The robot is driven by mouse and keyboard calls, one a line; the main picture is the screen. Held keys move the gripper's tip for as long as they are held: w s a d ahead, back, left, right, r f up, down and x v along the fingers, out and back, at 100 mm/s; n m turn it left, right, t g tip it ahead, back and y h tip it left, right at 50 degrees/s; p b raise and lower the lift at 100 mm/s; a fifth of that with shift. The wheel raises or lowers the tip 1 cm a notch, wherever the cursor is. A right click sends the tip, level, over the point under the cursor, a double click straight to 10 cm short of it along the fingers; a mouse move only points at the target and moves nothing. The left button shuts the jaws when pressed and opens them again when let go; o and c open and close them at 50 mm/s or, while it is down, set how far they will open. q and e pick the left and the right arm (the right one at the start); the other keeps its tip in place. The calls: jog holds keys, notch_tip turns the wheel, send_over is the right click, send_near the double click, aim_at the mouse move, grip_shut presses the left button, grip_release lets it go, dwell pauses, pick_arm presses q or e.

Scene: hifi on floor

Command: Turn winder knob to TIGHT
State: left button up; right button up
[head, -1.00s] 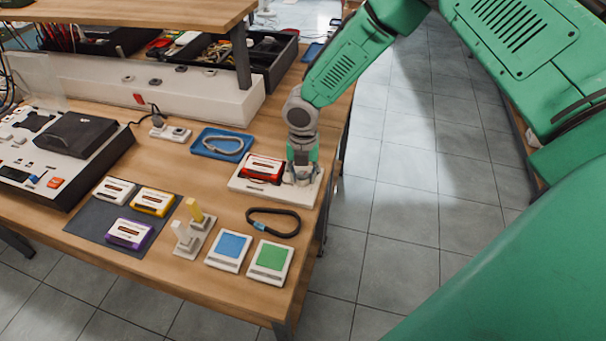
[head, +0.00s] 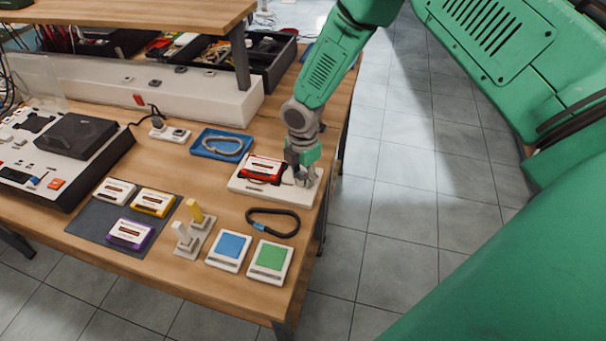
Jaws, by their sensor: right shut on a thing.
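The winder is a white base plate (head: 245,188) near the right side of the table, with a red cassette (head: 262,169) lying on its left part. My right gripper (head: 301,178) points down over the right part of the plate and is shut on the winder knob, which the fingers mostly hide. I cannot read any TIGHT mark or tell the knob's angle. My left gripper is not in view.
A blue tray (head: 205,153) with a grey loop lies left of the winder. In front are a black strap loop (head: 287,232), blue and green boxes (head: 268,262), and a stand with upright pieces (head: 198,235). Several cassettes lie on a dark mat (head: 88,229).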

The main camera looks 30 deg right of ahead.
jog(key=m, duration=0.4)
jog(key=shift+s+a, duration=0.15)
jog(key=shift+a, duration=0.1)
jog(key=shift+m, duration=1.6)
jog(key=shift+w, duration=0.2)
jog(key=o, duration=1.1)
jog(key=shift+a, duration=0.1)
jog(key=shift+o, duration=0.2)
